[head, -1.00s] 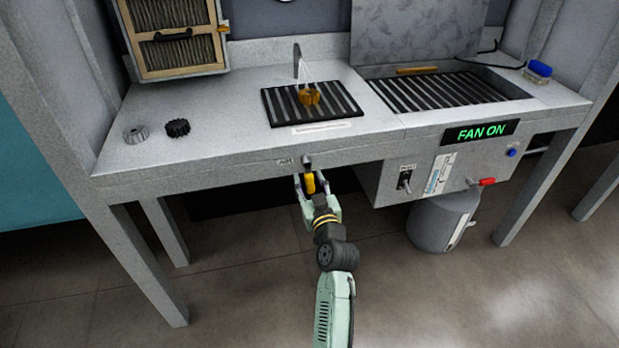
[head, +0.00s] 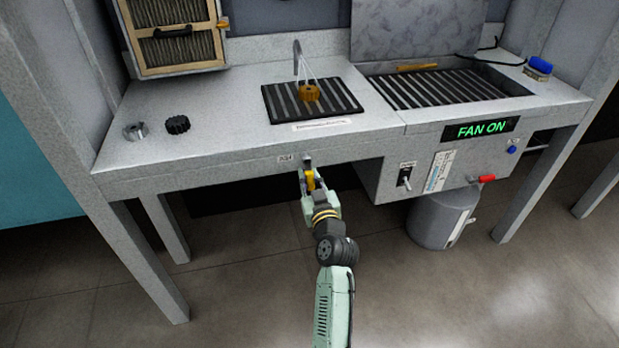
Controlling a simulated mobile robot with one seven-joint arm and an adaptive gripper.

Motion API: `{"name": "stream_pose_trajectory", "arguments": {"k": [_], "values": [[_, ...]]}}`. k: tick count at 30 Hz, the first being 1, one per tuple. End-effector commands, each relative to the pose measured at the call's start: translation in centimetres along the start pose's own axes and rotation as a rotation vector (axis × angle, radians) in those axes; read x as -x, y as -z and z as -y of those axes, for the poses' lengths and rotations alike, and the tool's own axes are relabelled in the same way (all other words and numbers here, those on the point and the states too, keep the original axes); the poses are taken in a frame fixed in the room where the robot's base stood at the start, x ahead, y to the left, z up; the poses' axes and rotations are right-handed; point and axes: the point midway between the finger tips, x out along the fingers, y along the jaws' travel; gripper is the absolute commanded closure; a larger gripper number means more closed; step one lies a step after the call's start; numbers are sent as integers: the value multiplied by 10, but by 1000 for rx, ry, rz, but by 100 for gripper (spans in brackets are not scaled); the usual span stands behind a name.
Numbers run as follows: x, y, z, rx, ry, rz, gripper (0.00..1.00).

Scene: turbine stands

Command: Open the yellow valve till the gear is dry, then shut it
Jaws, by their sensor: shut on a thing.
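The yellow valve handle (head: 310,181) is under the front edge of the bench, below a small dark fitting. My gripper (head: 308,186) reaches up to it from below and is shut on it; the fingers hide part of the handle. The brown-orange gear (head: 309,93) sits on the left dark slatted grate (head: 275,107), below a thin bent grey spout (head: 296,58). Thin pale lines run down from the spout's top to the gear. I cannot tell whether the gear's surface is wet.
A dark gear (head: 177,124) and a grey gear (head: 134,131) lie on the bench's left. A lit FAN ON sign (head: 482,129), a switch (head: 405,178) and a red handle (head: 487,178) are right of the valve. A grey canister (head: 437,222) stands below.

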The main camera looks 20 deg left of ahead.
Motion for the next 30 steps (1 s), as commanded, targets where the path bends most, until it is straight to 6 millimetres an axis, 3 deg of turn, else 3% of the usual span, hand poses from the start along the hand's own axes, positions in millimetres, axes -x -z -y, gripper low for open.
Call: {"name": "stream_pose_trajectory", "arguments": {"k": [19,30], "values": [[0,-2,-1,22,0,-1,100],[0,-6,-15,238,-4,-5,100]]}}
